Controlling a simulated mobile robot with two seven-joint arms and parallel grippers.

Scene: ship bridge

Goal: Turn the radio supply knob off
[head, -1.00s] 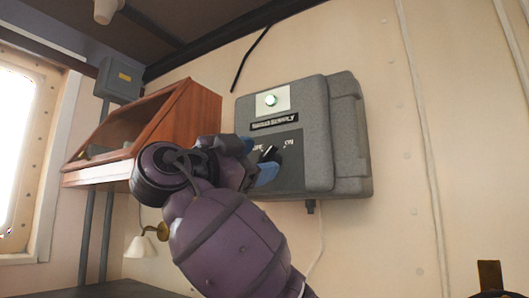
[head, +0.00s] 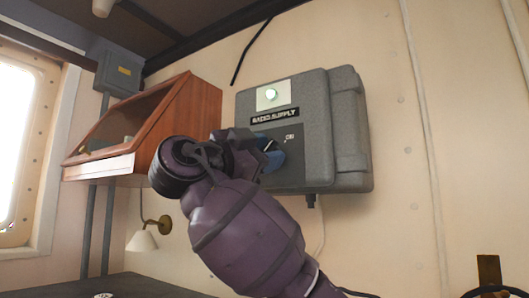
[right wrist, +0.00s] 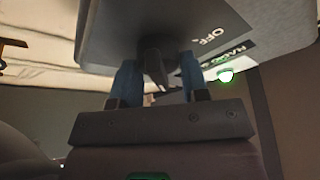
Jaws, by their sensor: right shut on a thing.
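The radio supply box (head: 350,130) is a grey wall unit with a "RADIO SUPPLY" label and a lit green lamp (head: 271,94). My right gripper (head: 270,154) is at the dark switch panel on its front and covers the knob in the head view; only the ON mark shows there. In the right wrist view, the dark knob (right wrist: 153,58) stands between the two blue fingers of my right gripper (right wrist: 160,82), which is shut on it. The OFF mark and the green lamp (right wrist: 226,75) also show there. My left gripper is not in view.
A wooden cabinet (head: 190,110) hangs on the wall left of my right gripper. A small wall lamp (head: 143,240) is below it, and a grey junction box (head: 118,75) is at the upper left. The wall right of the supply box is clear.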

